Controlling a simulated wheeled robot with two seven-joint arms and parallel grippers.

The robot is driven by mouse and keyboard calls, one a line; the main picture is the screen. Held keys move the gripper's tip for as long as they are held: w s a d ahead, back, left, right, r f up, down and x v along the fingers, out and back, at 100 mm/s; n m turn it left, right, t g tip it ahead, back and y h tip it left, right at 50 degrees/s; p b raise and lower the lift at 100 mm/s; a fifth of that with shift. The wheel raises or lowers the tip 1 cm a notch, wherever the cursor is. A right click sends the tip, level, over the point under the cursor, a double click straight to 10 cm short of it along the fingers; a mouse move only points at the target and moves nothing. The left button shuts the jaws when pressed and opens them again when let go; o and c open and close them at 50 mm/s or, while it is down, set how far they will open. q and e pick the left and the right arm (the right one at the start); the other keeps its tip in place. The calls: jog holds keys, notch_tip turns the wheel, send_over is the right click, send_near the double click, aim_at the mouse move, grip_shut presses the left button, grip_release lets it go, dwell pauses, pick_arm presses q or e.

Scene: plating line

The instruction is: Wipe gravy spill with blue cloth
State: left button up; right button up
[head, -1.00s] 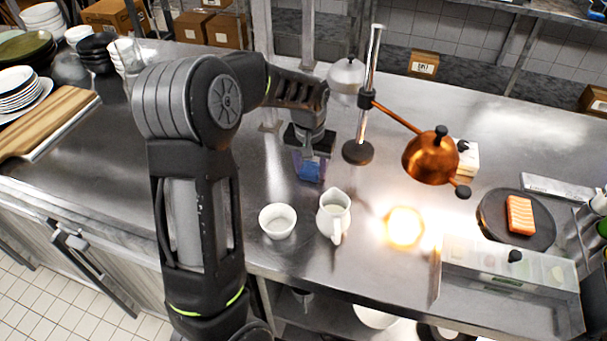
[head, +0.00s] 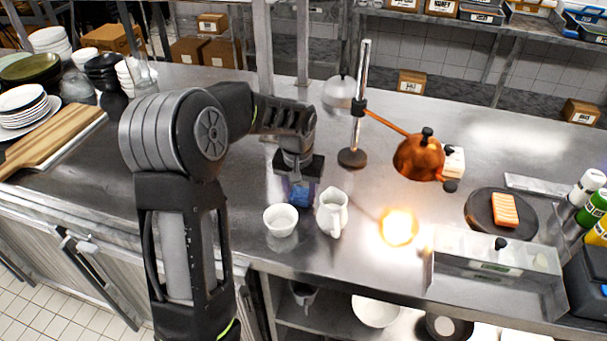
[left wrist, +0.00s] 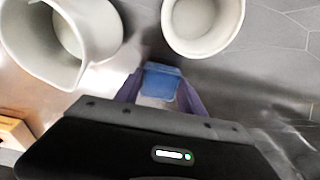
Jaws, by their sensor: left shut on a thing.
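The blue cloth (head: 300,195) is in my left gripper (head: 299,188), just behind the white bowl (head: 281,221) and the white pitcher (head: 332,213) on the steel counter. In the left wrist view the cloth (left wrist: 160,82) shows as a folded blue pad between the purple-looking fingers of the gripper (left wrist: 160,95), which is shut on it. Whether the cloth touches the counter is hard to tell. I cannot make out the gravy spill in either view; the gripper and arm hide part of the counter. My right gripper is not in view.
The lamp stand (head: 352,157) with a copper shade (head: 419,157) stands to the right of the gripper. A dark plate (head: 478,221) with a salmon-colored piece (head: 505,210) lies further right. A wooden board (head: 45,140) and stacked plates are at left. The front counter edge is near the bowl.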

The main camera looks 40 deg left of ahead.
pick_arm(q)
jog(key=shift+w+a+r+p, duration=0.1)
jog(key=shift+w+r+p, duration=0.15)
jog(key=shift+r, duration=0.4)
jog(key=shift+w+r+p, duration=0.1)
jog(key=shift+r+p, duration=0.15)
jog(key=shift+r, duration=0.35)
jog(key=shift+s+r+p, duration=0.1)
jog(key=shift+r+p, duration=1.45)
jog(key=shift+r, duration=0.8)
jog(key=shift+f, duration=0.1)
